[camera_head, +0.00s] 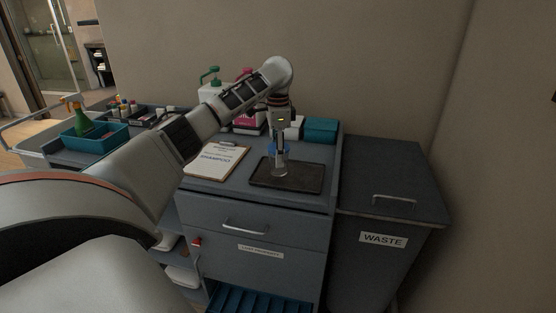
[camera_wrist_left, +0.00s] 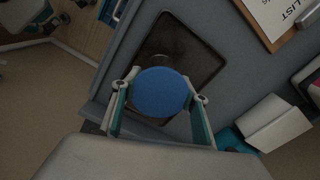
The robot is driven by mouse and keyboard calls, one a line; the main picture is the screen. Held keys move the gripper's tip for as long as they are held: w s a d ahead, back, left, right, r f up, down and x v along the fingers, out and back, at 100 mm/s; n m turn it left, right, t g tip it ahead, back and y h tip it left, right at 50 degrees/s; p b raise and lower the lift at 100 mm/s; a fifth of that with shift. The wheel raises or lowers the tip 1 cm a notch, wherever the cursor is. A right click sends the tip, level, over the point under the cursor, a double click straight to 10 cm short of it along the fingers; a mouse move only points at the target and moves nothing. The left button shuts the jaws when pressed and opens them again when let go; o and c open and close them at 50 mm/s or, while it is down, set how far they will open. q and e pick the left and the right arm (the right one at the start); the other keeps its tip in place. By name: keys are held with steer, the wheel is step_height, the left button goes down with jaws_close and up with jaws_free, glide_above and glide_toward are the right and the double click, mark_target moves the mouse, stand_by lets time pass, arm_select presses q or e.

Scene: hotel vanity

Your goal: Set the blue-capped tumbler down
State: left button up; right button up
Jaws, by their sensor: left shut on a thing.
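The blue-capped tumbler (camera_head: 281,163) is upright at the dark tray (camera_head: 302,184) on the grey cart top; I cannot tell whether its base touches the tray. Its round blue cap (camera_wrist_left: 161,92) fills the space between the fingers in the left wrist view, and hides its body there. The tray (camera_wrist_left: 199,55) shows behind the cap. My left gripper (camera_head: 279,147) comes down from above and is shut on the tumbler; its fingers also show in the left wrist view (camera_wrist_left: 160,104). My right gripper is not in view.
A clipboard (camera_head: 216,160) lies left of the tray. A teal box (camera_head: 321,130), a pink-labelled container (camera_head: 246,122) and a white bottle (camera_head: 212,92) stand behind. A waste bin (camera_head: 390,190) adjoins the cart at right.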

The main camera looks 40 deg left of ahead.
arm_select(q)
steer(key=shift+f, duration=1.1)
steer(key=shift+f, duration=0.15)
steer(key=o, duration=1.3)
step_height(320, 180, up, 12)
steer(key=shift+r, duration=0.15)
